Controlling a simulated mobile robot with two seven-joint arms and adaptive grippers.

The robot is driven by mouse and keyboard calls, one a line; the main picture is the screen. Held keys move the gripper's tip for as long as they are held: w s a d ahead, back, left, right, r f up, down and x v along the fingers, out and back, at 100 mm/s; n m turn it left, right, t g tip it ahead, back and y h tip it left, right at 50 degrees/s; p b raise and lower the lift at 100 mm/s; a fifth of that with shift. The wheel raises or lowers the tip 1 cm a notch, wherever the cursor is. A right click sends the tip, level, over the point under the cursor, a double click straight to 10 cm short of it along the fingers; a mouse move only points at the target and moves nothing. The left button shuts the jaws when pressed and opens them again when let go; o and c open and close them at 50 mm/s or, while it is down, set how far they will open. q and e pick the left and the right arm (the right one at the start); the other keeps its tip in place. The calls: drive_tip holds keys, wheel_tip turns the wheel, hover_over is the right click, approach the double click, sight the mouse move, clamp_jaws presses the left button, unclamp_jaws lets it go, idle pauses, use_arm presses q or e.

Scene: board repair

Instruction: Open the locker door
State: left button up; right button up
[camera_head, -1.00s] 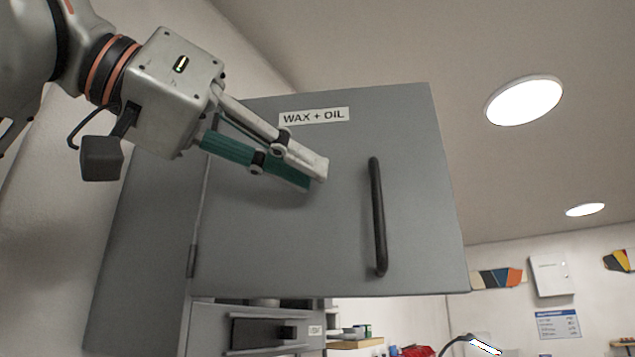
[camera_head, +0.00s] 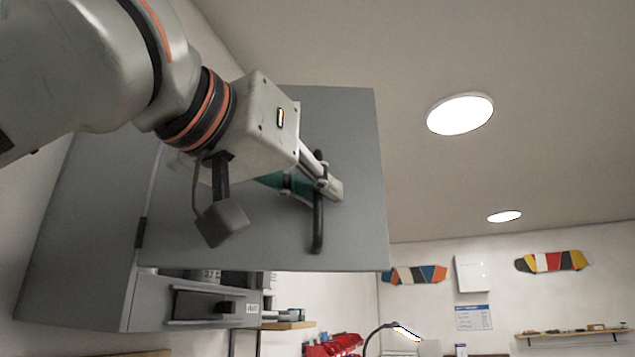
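The grey locker door (camera_head: 352,130) is hinged on its left side and seen from below. It appears to stand swung out from the grey locker body (camera_head: 75,225), with cans showing in the gap under it. The black vertical handle (camera_head: 318,228) is on the door's right half. My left gripper (camera_head: 332,188) reaches in from the left, and its fingers cross the upper part of the handle. Whether they close around it or only lie in front of it is hidden. The wrist covers the door's middle and label. My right gripper is not in view.
A compartment with a drawer front (camera_head: 203,306) lies under the door. Red bins (camera_head: 335,345) and a desk lamp (camera_head: 398,333) stand beyond. A wall shelf (camera_head: 572,333) is at the far right. The space right of the door is clear.

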use_arm(q)
drive_tip(key=shift+d, duration=0.1)
clamp_jaws()
drive_tip(key=s+a+m+g+h, duration=0.3)
drive_tip(key=s+h, duration=0.1)
drive_tip(key=s, duration=0.5)
drive_tip(key=shift+a+m+g+h, duration=0.3)
drive_tip(key=shift+m+g, duration=0.1)
unclamp_jaws()
